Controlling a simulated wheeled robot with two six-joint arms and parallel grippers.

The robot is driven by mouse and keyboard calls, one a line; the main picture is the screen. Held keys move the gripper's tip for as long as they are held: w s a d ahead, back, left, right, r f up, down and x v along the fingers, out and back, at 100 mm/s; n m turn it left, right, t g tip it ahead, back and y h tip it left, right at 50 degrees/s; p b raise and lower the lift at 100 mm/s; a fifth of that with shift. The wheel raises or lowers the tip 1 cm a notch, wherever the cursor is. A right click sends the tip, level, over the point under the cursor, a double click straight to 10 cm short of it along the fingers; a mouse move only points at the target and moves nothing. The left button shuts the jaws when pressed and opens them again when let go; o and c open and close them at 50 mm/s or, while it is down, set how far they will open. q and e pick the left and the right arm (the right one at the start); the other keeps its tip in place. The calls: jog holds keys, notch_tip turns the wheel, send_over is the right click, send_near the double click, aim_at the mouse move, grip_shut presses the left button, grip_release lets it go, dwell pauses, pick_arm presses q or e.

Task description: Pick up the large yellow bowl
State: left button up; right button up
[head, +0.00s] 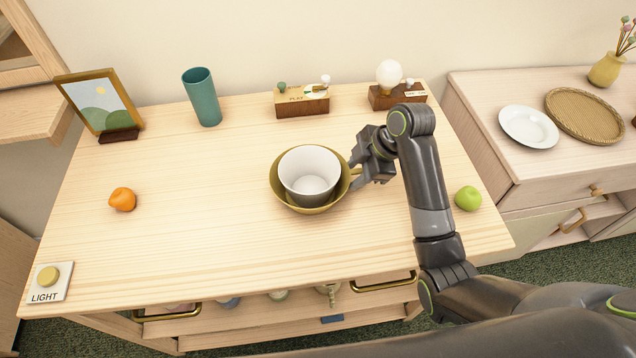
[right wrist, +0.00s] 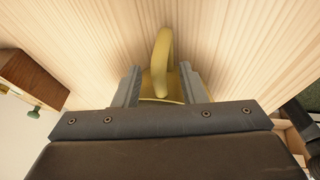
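The large yellow bowl (head: 278,194) sits on the light wooden table, with a white bowl (head: 310,170) nested inside it. Its handle points right, toward my right gripper (head: 356,177). In the right wrist view, a yellow curved loop (right wrist: 165,50), which looks like the handle, shows between and beyond the two fingers of my right gripper (right wrist: 161,85). The fingers stand apart, with a visible gap on each side of the yellow part. The bowl's right edge is partly hidden by the gripper in the head view. My left gripper is not in view.
An orange fruit (head: 122,199), a LIGHT button (head: 48,279), a picture frame (head: 101,101) and a teal cup (head: 202,97) are on the left. Two wooden boxes (head: 301,103) (head: 397,97) stand at the back. A green apple (head: 468,198) is right of my arm.

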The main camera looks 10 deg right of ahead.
grip_shut()
dwell(0.3)
jog(key=shift+r, duration=0.55)
notch_tip(320, 180, up, 4)
jog(key=shift+f, duration=0.25)
notch_tip(320, 180, up, 4)
jog(key=p, duration=0.3)
jog(key=shift+r+p, duration=0.65)
jog(key=shift+p, duration=0.1)
jog(key=shift+f+b, duration=2.3)
jog(key=shift+f, duration=2.3)
